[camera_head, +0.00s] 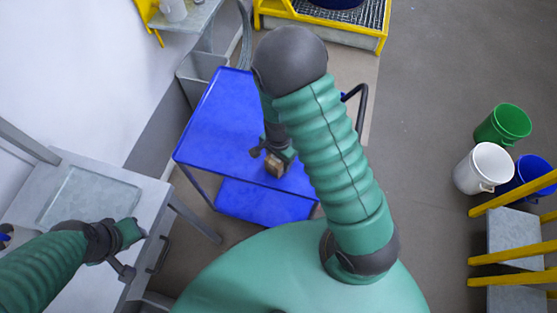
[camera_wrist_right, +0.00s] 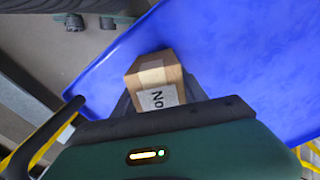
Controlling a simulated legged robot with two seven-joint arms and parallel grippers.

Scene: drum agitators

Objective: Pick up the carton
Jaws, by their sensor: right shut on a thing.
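A small brown cardboard carton (camera_head: 274,166) shows at the end of my right arm, over the blue cart top. It shows larger in the right wrist view (camera_wrist_right: 152,72), with pale tape and a white label with dark letters. My right gripper (camera_head: 272,158) is shut on the carton, with dark fingers beside it in the wrist view. I cannot tell whether the carton touches the cart. My left gripper (camera_head: 128,250) is over the grey table's right edge, away from the carton; its jaw opening is unclear.
The blue cart (camera_head: 217,122) has a lower shelf and dark handle. A grey table (camera_head: 150,190) with a recessed top stands left. White (camera_head: 480,170), green (camera_head: 503,124) and blue (camera_head: 535,172) buckets stand right, near yellow rails (camera_head: 510,253). Floor between cart and buckets is clear.

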